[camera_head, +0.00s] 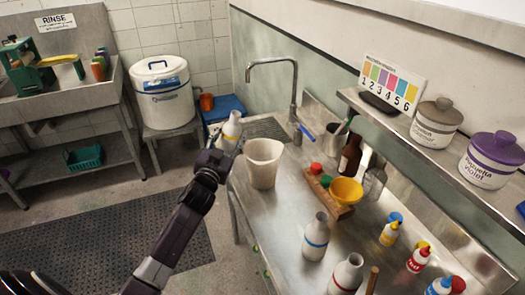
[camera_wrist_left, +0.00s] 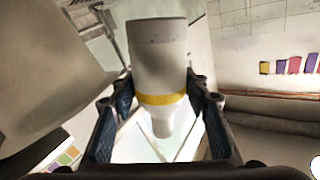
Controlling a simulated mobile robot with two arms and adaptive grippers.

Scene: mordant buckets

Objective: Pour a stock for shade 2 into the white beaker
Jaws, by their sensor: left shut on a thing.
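My left gripper (camera_head: 222,150) is shut on a white bottle with a yellow band (camera_head: 231,130). It holds the bottle roughly upright in the air, just left of the white beaker (camera_head: 262,172). The beaker stands on the left end of the steel counter, and its inside bottom is hidden. In the left wrist view the bottle (camera_wrist_left: 160,60) sits between the two dark fingers. A shade chart (camera_head: 391,84) with numbered colour patches stands on the shelf. A blue-banded white bottle (camera_head: 316,238) and another white bottle (camera_head: 346,274) stand on the counter. My right gripper is out of view.
A wooden rack (camera_head: 318,186) with a yellow funnel (camera_head: 346,191) is right of the beaker. A tap (camera_head: 293,85) rises behind it. Small squeeze bottles (camera_head: 390,234) line the counter's right. Lidded jars (camera_head: 436,122) stand on the shelf. A white bucket (camera_head: 165,100) is behind.

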